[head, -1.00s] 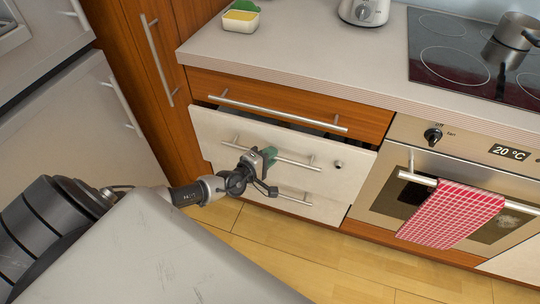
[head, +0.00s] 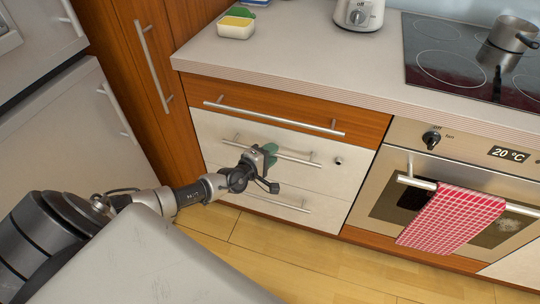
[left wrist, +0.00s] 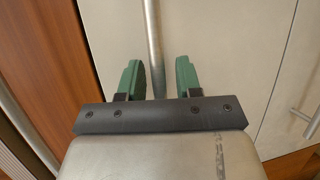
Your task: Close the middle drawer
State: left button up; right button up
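The middle drawer (head: 221,127) has a white front below the wooden top drawer (head: 290,114). In the head view its front now looks flush with the cabinet, with no gap showing above it. Its metal handle (head: 300,161) runs across the front; in the left wrist view the handle (left wrist: 153,45) runs upright in the picture. My left gripper (head: 271,160) is at the middle drawer's handle. In the left wrist view its two green fingers (left wrist: 160,80) are apart, one on each side of the bar. My right gripper is not in view.
A white bottom drawer with a handle (head: 276,201) is below. The oven (head: 385,190) with a red checked towel (head: 452,217) stands to the right. The countertop (head: 300,60) juts above. Wooden floor (head: 290,255) is clear in front.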

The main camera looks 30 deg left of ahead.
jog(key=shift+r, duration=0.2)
pick_arm(q)
jog(key=p+v, duration=0.2)
jog(key=v, duration=1)
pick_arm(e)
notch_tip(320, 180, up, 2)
